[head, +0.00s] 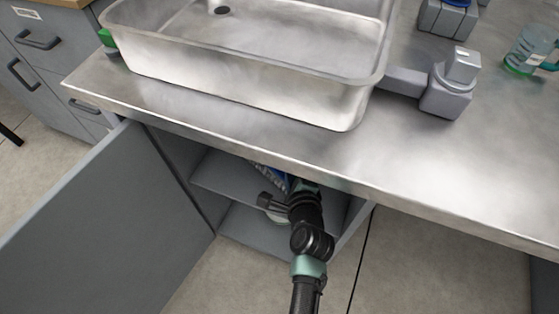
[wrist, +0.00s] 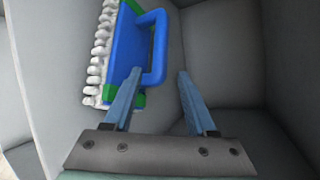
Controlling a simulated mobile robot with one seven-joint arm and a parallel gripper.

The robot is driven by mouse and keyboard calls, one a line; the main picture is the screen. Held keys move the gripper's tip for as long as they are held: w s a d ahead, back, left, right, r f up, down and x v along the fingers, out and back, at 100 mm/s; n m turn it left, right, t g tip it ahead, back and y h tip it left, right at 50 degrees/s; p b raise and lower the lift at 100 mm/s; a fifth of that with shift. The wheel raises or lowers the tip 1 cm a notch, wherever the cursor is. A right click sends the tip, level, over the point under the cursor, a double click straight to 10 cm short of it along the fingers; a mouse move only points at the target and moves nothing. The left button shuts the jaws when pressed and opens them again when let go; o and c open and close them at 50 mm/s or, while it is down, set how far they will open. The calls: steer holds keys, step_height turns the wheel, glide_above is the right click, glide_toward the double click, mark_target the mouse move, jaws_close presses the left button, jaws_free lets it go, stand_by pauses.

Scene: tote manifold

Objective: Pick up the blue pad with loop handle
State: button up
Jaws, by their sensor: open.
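The blue pad with loop handle (wrist: 122,52) shows in the wrist view at upper left, with green edges and a white bumpy side facing left. Its blue loop handle (wrist: 160,50) sticks out to the right. My gripper (wrist: 158,82) is open; the left finger overlaps the pad's lower part in the picture and the right finger is to the right of the handle. I cannot tell whether a finger touches the pad. In the head view, my gripper is hidden under the counter edge inside the cabinet, and a bit of the blue pad (head: 277,174) shows there.
A metal sink (head: 240,85) sits on the steel counter (head: 440,180) above the cabinet. The open cabinet door (head: 100,225) stands to the left of my arm. Grey cabinet shelves (head: 215,175) and walls surround my gripper closely. A clear mug (head: 530,50) stands at far right.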

steer(key=x, duration=0.2)
steer(key=shift+w+a+f+b, duration=0.1)
steer(key=shift+w+f+b, duration=0.1)
steer(key=shift+b, duration=0.1)
steer(key=shift+r, duration=0.1)
steer(key=c, duration=0.9)
jaws_close()
steer(key=shift+s, duration=0.15)
